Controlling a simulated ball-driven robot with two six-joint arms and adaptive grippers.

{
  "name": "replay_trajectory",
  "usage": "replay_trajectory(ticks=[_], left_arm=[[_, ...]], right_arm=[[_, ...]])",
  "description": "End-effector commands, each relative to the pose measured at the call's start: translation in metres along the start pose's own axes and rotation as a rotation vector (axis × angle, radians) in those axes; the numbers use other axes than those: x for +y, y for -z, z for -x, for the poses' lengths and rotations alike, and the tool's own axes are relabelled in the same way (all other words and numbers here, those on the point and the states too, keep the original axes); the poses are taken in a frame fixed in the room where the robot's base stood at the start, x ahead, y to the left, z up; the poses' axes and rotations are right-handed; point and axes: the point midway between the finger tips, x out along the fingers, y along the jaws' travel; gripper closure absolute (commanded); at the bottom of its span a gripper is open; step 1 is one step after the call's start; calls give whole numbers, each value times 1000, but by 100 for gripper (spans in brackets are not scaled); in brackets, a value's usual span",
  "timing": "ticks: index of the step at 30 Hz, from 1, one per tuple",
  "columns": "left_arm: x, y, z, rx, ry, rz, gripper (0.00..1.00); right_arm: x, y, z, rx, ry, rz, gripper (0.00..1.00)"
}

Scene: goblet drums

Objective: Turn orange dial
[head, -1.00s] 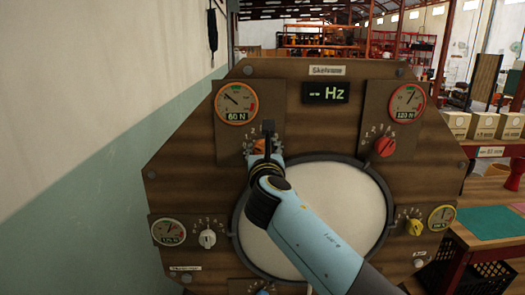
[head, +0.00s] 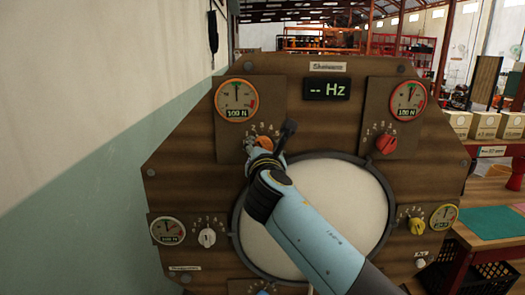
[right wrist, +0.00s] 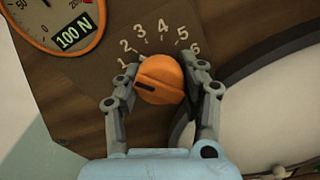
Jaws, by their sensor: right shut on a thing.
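The orange dial (head: 264,142) sits at the upper left of the drum-shaped wooden panel (head: 330,128), below the orange-rimmed gauge (head: 236,98). My right gripper (head: 269,147) is around it. In the right wrist view the orange dial (right wrist: 163,80) sits between the two fingers of my right gripper (right wrist: 163,76), which are shut on its sides. A dark slot shows on the left part of its face. The numbers 1 to 6 arc above it. The orange-rimmed gauge (right wrist: 57,22) reads 100 N there. My left gripper is not in view.
A red dial (head: 386,144), a white dial (head: 207,237), a yellow dial (head: 415,226) and a partly hidden blue dial sit on the same panel. The round white drumhead (head: 325,185) is behind my right arm. A wall stands close at left.

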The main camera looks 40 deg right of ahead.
Motion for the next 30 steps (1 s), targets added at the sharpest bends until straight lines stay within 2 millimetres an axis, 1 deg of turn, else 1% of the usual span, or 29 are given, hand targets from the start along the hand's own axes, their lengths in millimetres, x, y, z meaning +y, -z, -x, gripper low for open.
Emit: replay_trajectory(ticks=[7, 21, 22, 27, 28, 30], left_arm=[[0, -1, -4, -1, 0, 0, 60], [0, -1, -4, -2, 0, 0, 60], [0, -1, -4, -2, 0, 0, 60], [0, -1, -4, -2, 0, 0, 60], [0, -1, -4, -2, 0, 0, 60], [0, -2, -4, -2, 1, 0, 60]], right_arm=[[0, 0, 0, 0, 0, -79, 92], [0, 0, 0, 1, 0, -96, 92], [0, 0, 0, 1, 0, -96, 58], [0, 0, 0, 1, 0, -95, 36], [0, 0, 0, 1, 0, -95, 33], [0, 0, 0, 1, 0, -95, 33]])
